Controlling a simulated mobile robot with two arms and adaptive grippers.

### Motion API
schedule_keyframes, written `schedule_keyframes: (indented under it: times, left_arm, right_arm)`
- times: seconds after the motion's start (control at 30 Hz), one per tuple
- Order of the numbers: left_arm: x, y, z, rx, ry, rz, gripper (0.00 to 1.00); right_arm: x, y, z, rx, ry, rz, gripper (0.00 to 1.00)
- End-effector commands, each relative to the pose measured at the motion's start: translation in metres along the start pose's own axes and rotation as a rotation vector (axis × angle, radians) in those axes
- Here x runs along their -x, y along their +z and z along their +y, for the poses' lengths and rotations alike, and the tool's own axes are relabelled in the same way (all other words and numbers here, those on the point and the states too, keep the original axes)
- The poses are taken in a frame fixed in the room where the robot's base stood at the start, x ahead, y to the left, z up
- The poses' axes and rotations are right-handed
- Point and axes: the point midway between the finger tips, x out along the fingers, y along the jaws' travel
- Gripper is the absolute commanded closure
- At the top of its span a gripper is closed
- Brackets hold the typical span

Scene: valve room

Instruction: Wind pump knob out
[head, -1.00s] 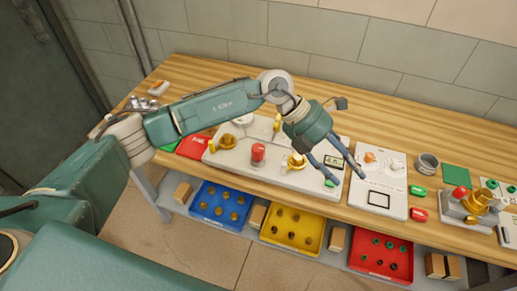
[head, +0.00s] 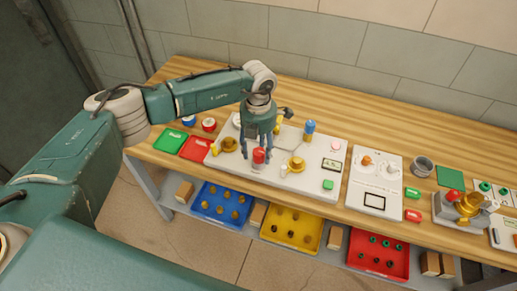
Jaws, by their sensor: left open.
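A long pale panel (head: 316,182) lies on the wooden bench. A red-topped knob (head: 259,156) stands upright on it, left of the middle. Brass round fittings sit on either side of it, one at left (head: 228,145) and one at right (head: 295,165). No readable label shows which part is the pump knob. My left gripper (head: 257,158) points down over the red-topped knob, open, with its fingers on either side of it. I cannot tell whether the fingers touch it. My right gripper is not in view.
A blue-topped part (head: 309,128) and a green button (head: 328,184) are also on the panel. Red (head: 196,147) and green (head: 170,140) trays lie to its left. A white panel (head: 374,184) lies to its right. Blue, yellow and red bins sit on the shelf below.

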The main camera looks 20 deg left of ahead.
Motion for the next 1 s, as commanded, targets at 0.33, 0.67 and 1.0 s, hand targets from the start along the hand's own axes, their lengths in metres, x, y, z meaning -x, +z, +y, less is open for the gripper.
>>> schedule_keyframes:
  times: [0.33,0.67,1.0]
  left_arm:
    - [-0.017,0.001,-0.001,0.000,-0.001,-0.003,0.49]
    - [-0.017,0.001,-0.001,0.000,-0.001,-0.002,0.87]
    - [-0.018,0.000,-0.001,0.026,-0.001,-0.001,0.94]
  right_arm:
    - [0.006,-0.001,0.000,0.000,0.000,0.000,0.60]
    - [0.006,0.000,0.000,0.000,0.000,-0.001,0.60]
    - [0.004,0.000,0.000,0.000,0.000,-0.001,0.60]
